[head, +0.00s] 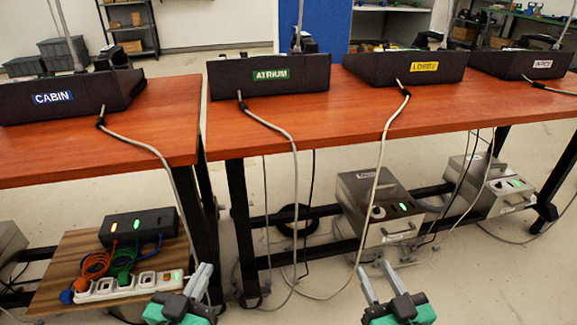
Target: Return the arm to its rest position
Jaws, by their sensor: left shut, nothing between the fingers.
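My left gripper (199,272) is at the lower left of the middle in the head view. Its grey fingers are together and hold nothing. It is in front of the white power strip (112,288) and does not visibly grip it. My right gripper (371,267) is low, right of the middle, its two grey fingers apart with a gap of floor showing between them. It is empty, in front of the grey metal box (372,205) under the table. Both grippers point forward and are apart from each other. Most of both arms is out of view.
Two wooden tables (330,118) carry black phone consoles labelled CABIN (70,97), ATRIUM (268,75) and LOBBY (405,67), and another at far right. Cables hang down from them. A wooden board (60,262) at lower left bears a black box (138,227).

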